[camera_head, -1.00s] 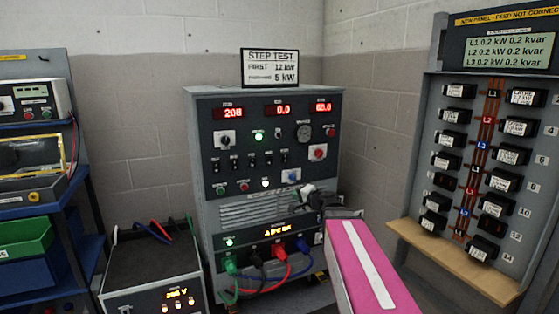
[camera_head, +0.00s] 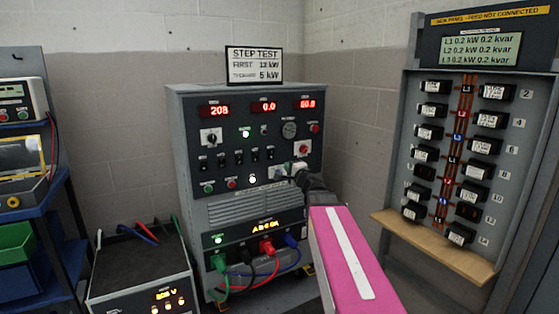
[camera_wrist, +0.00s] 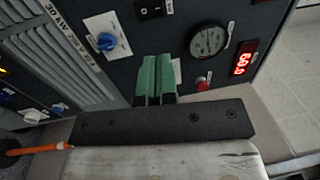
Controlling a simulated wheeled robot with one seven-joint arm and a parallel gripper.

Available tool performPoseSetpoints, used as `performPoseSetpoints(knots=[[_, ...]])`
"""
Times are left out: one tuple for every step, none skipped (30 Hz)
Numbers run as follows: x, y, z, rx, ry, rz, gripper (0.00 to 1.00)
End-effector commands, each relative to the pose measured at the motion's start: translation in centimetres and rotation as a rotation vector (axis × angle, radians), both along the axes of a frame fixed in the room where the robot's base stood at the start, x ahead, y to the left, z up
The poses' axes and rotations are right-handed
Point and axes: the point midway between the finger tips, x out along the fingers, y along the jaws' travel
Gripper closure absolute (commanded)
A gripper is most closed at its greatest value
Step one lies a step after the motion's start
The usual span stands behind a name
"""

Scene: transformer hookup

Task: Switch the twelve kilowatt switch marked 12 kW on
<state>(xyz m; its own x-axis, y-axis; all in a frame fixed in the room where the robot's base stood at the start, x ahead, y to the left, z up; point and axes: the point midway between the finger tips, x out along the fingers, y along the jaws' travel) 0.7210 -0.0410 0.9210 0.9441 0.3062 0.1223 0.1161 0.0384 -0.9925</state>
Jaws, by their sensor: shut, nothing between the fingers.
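The grey load cabinet (camera_head: 262,205) stands in the middle of the head view with a row of black rocker switches (camera_head: 238,157) across its front. Their small labels are too blurred to read, so I cannot tell which is marked 12 kW. In the wrist view one black rocker switch (camera_wrist: 150,9) shows at the top edge, partly cut off. My gripper (camera_head: 297,168) is in front of the cabinet's right side, right of and below the switch row. Its green fingers (camera_wrist: 155,78) are shut and empty, beside the blue knob (camera_wrist: 106,42) and the round gauge (camera_wrist: 208,40).
A sign (camera_head: 255,66) on the cabinet reads STEP TEST, first 12 kW. A red knob (camera_head: 303,148) and red displays (camera_head: 264,106) are on the cabinet front. Coloured cables (camera_head: 266,246) plug in below. A breaker panel (camera_head: 395,190) with a wooden ledge stands right; a blue shelf stands left.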

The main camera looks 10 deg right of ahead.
Motion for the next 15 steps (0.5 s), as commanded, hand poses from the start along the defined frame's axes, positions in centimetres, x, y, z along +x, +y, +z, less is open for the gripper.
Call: performPoseSetpoints(knots=[[0.4,0.1,0.0,0.0,0.0,0.001,1.0],[0.6,0.1,0.1,0.0,0.0,0.001,1.0],[0.9,0.2,0.1,0.0,0.0,0.001,1.0],[1.2,0.3,0.1,0.0,0.0,0.001,1.0],[1.6,0.4,0.2,0.0,0.0,0.002,1.0],[2.0,0.6,0.2,0.0,0.0,0.002,1.0],[2.5,0.7,0.3,0.0,0.0,0.002,1.0],[2.9,0.8,0.3,0.0,0.0,0.001,1.0],[3.6,1.0,0.4,0.0,0.0,0.001,1.0],[4.1,1.2,0.4,0.0,0.0,0.001,1.0],[4.6,1.3,0.5,0.0,0.0,0.001,1.0],[5.3,1.6,0.6,0.0,0.0,0.002,1.0],[5.8,1.8,0.7,0.0,0.0,0.002,1.0],[6.4,2.0,0.7,0.0,0.0,0.002,1.0],[7.1,2.2,0.8,0.0,0.0,0.002,1.0]])
